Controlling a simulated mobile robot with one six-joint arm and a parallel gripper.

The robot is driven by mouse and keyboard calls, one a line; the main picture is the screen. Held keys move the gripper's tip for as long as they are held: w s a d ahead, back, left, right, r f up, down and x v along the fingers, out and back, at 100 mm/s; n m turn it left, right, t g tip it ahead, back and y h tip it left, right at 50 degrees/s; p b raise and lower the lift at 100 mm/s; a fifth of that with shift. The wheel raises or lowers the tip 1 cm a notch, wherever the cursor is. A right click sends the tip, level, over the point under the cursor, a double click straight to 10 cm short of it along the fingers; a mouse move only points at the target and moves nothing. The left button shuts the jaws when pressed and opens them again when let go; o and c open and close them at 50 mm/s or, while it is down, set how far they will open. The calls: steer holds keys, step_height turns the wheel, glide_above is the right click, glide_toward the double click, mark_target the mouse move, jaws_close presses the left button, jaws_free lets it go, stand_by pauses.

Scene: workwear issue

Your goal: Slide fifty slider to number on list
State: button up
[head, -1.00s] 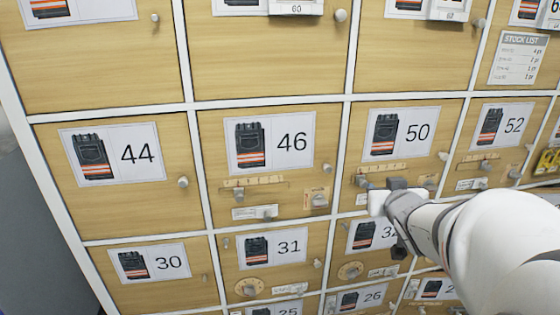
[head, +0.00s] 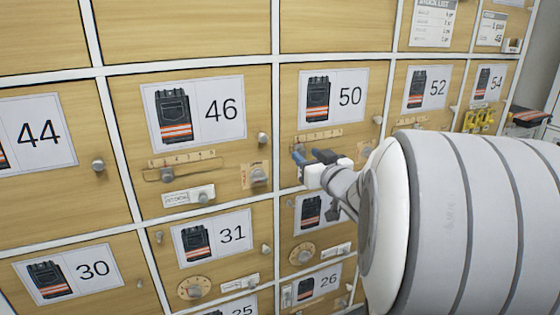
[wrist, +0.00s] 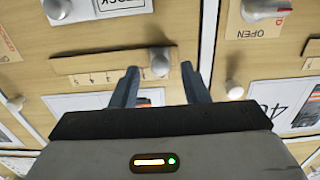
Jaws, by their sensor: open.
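The door numbered 50 (head: 350,97) carries a trousers card and, below it, a wooden slider scale (head: 318,139). In the wrist view the scale (wrist: 90,77) appears upside down, with tick marks and numbers too small to read surely. The round grey slider knob (wrist: 160,62) sits at the picture's right end of it. My gripper (head: 312,157) is open in front of this door. In the wrist view my gripper (wrist: 160,74) has one finger on each side of the knob; contact is not clear. The stock list (head: 432,20) hangs at upper right; its entries are too small to read.
Door 46 (head: 221,108) beside it has its own slider, knob and open plate (head: 255,175). Doors 31 (head: 232,234) and 26 (head: 328,281) lie below. Door 52 (head: 437,88) is to the right, partly behind my arm. Knobs stick out from several doors.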

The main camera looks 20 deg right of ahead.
steer(key=shift+w, duration=0.45)
steer(key=shift+c, duration=0.3)
jaws_close()
